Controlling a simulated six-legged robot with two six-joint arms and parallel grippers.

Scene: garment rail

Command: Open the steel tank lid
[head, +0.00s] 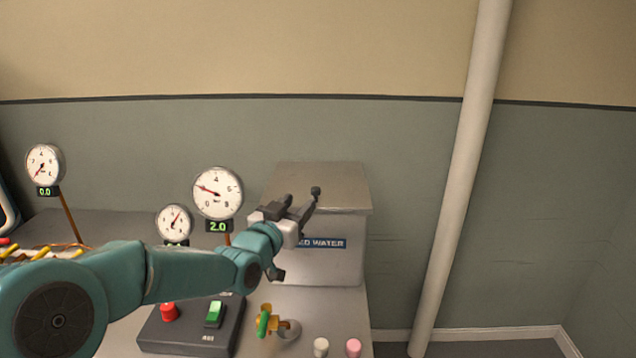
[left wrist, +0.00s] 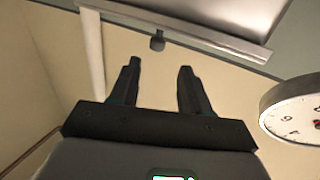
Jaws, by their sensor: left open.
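The steel tank (head: 335,268) is a grey box with a blue label, of which "ED WATER" shows. Its flat lid (head: 330,180) lies closed on top. My left gripper (head: 301,197) is open and empty in front of the lid's front edge, hiding part of the tank front. In the left wrist view, the gripper (left wrist: 159,66) points at a small dark knob (left wrist: 157,41) by the lid edge (left wrist: 215,40). The knob lies just beyond the fingertips, apart from them in the picture. My right gripper is not in view.
A large gauge (head: 217,193) stands left of the tank, with smaller gauges (head: 174,222) (head: 44,164) further left. A switch box (head: 190,335), a brass valve with a green handle (head: 264,322) and two small caps (head: 337,348) are in front. A pale pipe (head: 465,170) rises at right.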

